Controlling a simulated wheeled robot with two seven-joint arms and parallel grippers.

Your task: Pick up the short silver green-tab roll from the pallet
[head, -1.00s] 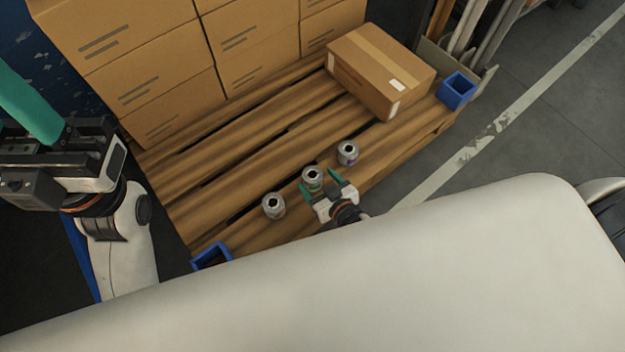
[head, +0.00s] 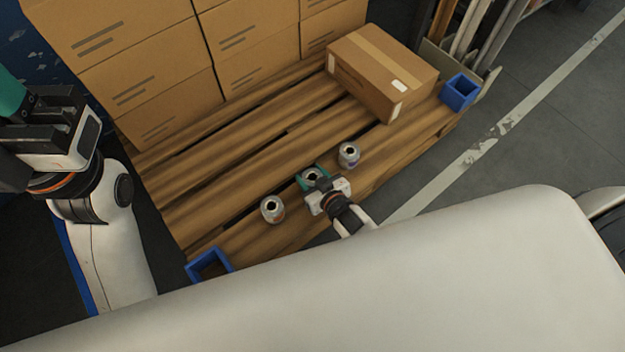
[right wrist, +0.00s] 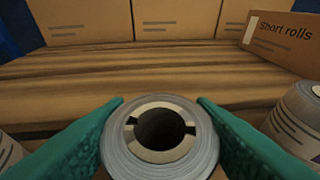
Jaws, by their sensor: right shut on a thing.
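Three short silver rolls stand upright in a row on the wooden pallet (head: 215,160). My right gripper (head: 313,174) is shut on the middle roll (head: 312,177), its teal fingers on either side. In the right wrist view this roll (right wrist: 117,148) shows its dark core hole between the fingers; its tab colour cannot be told. The left roll (head: 271,210) and the right roll (head: 348,156) stand clear of the hand in the head view. My left gripper (head: 10,95) is at the left edge, its fingers mostly cut off, so its opening is hidden.
A carton marked "Short rolls" (right wrist: 285,42) lies at the pallet's far right. Stacked cartons (head: 150,60) line the back. Blue bins stand at the right corner (head: 460,93) and near left corner (head: 208,265). The middle pallet boards are bare.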

